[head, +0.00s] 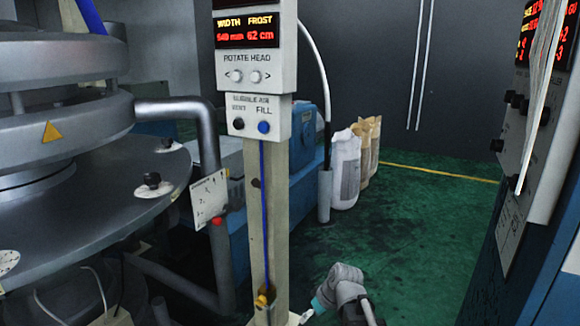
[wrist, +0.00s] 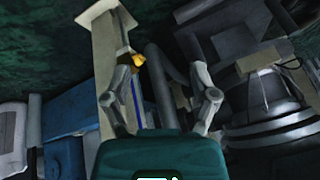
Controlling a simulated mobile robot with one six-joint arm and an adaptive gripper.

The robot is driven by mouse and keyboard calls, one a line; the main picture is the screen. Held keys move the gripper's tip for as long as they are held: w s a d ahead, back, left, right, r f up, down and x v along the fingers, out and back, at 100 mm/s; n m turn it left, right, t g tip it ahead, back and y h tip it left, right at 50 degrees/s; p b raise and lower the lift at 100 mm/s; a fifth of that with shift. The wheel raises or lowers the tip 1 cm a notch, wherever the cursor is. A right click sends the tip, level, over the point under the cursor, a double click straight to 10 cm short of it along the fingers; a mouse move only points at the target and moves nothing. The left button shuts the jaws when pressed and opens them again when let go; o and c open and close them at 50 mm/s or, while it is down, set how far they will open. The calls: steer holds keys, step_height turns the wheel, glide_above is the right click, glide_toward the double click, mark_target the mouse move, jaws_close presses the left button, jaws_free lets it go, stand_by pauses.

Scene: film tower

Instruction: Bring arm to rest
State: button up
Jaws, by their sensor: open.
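My gripper (wrist: 165,85) has its two fingers spread apart in the wrist view, with nothing between them. In the head view part of my arm shows at the bottom, just right of the post's foot; the gripper there is small and partly cut off by the frame edge. The control post (head: 254,190) stands left of it, with a blue hose and a yellow fitting (head: 262,300) near its foot. In the wrist view the pale post (wrist: 112,70) and yellow fitting (wrist: 138,60) show behind the left finger. I cannot tell whether anything touches the post.
A round metal die machine (head: 90,205) fills the left. The control panel (head: 252,75) tops the post. Sacks (head: 346,170) stand against blue equipment behind. A blue cabinet (head: 545,230) with displays borders the right. Green floor (head: 420,225) between is clear.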

steer(key=s+d+f+m+g+h, duration=0.15)
steer(key=s+d+m+h, duration=0.35)
steer(key=s+d+m, duration=0.5)
step_height(320, 180, up, 38)
steer(key=w+n+p, duration=0.1)
steer(key=n+p, duration=0.1)
steer(key=p, duration=3.6)
steer(key=shift+d+p, duration=0.3)
steer(key=shift+d, duration=0.15)
steer(key=shift+w+g, duration=0.1)
steer(key=shift+g, duration=0.15)
stand_by(0.9)
